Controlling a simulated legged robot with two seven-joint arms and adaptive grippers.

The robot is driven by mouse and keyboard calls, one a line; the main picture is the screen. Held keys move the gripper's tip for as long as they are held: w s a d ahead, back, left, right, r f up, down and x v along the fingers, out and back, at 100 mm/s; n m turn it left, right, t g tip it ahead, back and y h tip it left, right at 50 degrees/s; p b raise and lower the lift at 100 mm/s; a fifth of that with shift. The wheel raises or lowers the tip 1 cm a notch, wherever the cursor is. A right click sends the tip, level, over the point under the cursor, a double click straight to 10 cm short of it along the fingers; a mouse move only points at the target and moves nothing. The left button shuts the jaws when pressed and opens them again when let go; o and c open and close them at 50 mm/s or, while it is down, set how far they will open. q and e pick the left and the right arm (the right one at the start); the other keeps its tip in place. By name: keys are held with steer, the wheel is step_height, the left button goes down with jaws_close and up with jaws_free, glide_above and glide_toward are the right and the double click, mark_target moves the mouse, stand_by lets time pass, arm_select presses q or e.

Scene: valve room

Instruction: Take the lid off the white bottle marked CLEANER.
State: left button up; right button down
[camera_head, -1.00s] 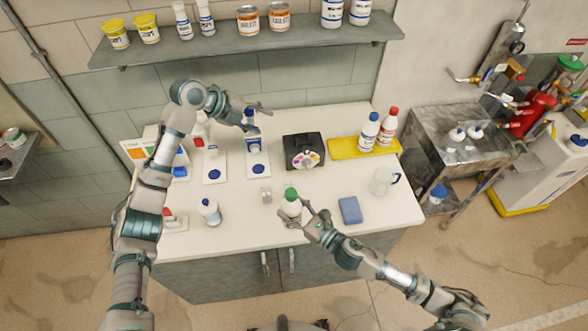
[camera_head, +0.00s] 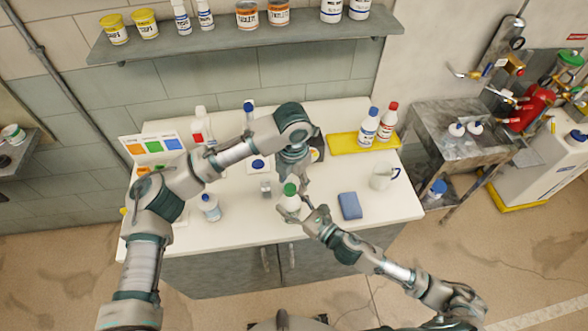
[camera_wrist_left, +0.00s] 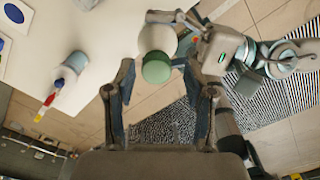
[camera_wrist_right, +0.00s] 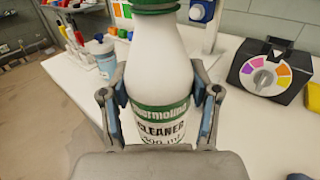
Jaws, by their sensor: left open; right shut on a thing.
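The white CLEANER bottle (camera_wrist_right: 160,75) has a green lid (camera_head: 290,189) and a green label band. It stands upright near the front edge of the counter. My right gripper (camera_head: 308,214) is shut around the bottle's body; the right wrist view shows the fingers on both sides of the label. My left gripper (camera_head: 298,187) is above and just behind the bottle, pointing down. In the left wrist view its two open fingers (camera_wrist_left: 163,100) are spread, with the green lid (camera_wrist_left: 156,68) ahead between them, apart from both fingers.
A yellow tray (camera_head: 345,142) holds two bottles. A black dial box (camera_wrist_right: 268,70) stands behind.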

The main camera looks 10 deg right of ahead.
arm_select(q)
steer(key=shift+f, duration=0.75)
steer(key=shift+d+f, duration=0.15)
steer(key=shift+d, duration=0.05)
